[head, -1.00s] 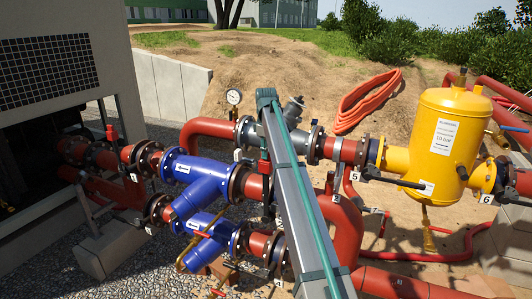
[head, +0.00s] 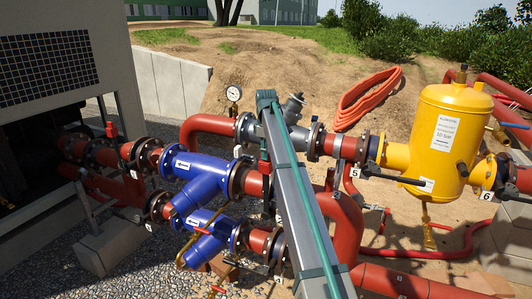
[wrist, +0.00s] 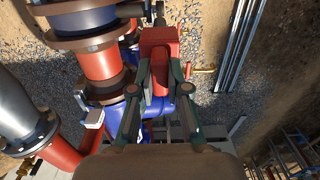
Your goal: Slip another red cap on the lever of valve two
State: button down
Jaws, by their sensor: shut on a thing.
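In the wrist view my gripper (wrist: 160,75) is shut on a red cap (wrist: 159,45), which shows as a red block between the dark green fingers. Blue pipework (wrist: 158,108) lies below and behind it. In the head view I cannot make out the gripper or the cap. Several valves carry small number tags. A red lever (head: 111,131) stands upright on the pipe at the left. A tag (head: 134,175) hangs just below that pipe, but its number is too small to read surely. I cannot tell which lever is valve two's.
Blue strainers (head: 200,174) and red pipes fill the middle. A yellow tank (head: 441,140) stands at the right, with a black lever (head: 398,180) beside it. A pressure gauge (head: 234,94) rises behind the pipes. The wrist view shows gravel and metal bars (wrist: 238,40).

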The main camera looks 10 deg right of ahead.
jog(key=shift+f, duration=0.15)
jog(key=c, duration=1.1)
grip_release()
jog(key=shift+o, duration=0.5)
jog(key=o, duration=0.4)
jog(key=shift+r+p, duration=0.75)
jog(key=shift+r, duration=1.75)
